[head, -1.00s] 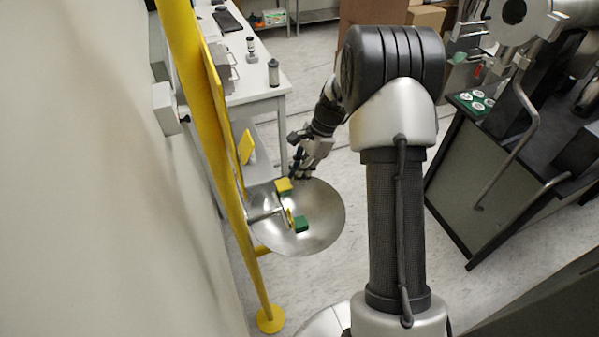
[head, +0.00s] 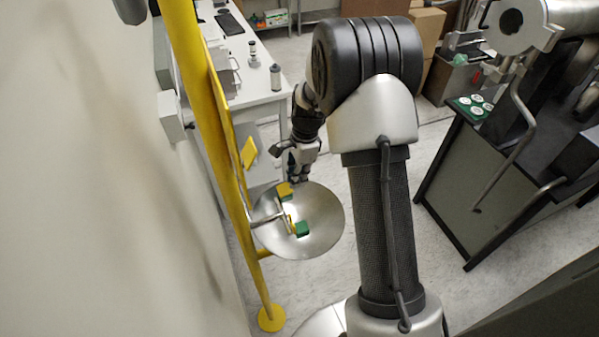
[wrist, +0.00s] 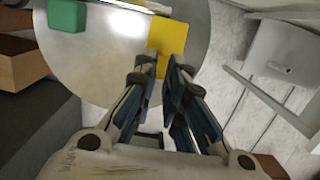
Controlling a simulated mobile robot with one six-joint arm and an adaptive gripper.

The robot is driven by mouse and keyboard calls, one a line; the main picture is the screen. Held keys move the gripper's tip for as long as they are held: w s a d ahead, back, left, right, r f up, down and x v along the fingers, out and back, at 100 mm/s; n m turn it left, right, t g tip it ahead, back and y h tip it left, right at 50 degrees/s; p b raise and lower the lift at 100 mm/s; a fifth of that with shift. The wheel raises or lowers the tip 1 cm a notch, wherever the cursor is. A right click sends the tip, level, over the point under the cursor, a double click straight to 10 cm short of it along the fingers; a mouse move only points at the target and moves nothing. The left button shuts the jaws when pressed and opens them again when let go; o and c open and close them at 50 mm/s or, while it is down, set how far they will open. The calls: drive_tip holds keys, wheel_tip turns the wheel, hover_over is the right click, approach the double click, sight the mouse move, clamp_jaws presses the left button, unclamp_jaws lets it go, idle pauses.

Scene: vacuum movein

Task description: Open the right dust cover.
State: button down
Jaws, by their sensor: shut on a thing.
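A round steel bowl (head: 328,222) of an eyewash stand carries a yellow dust cover (head: 285,190) and a green dust cover (head: 302,229). My gripper (head: 295,180) is at the bowl's far edge, shut on the yellow cover. In the wrist view my gripper's fingertips (wrist: 160,68) are close together at the near edge of the yellow cover (wrist: 168,42); the exact contact is partly hidden by the fingers. The green cover (wrist: 67,15) stands apart at the upper left, untouched. I cannot tell whether the yellow cover is lifted.
A yellow pole (head: 226,170) with a yellow panel stands left of the bowl, beside the wall (head: 150,230). A white table (head: 262,80) with bottles is behind. A dark bench (head: 480,190) stands at the right. Floor between bowl and bench is clear apart from my arm.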

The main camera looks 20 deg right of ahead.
drive_tip(key=shift+a+r+h, duration=0.6)
drive_tip(key=shift+a+h, duration=0.05)
drive_tip(key=shift+h, duration=0.45)
drive_tip(key=shift+a+r+h+b, duration=0.2)
drive_tip(key=shift+a+h+b, duration=0.2)
drive_tip(key=shift+h+b, duration=0.35)
drive_tip(key=shift+a+r+h+b, duration=0.2)
drive_tip(key=shift+h+b, duration=0.2)
drive_tip(key=shift+h, duration=0.05)
drive_tip(key=shift+r, duration=0.1)
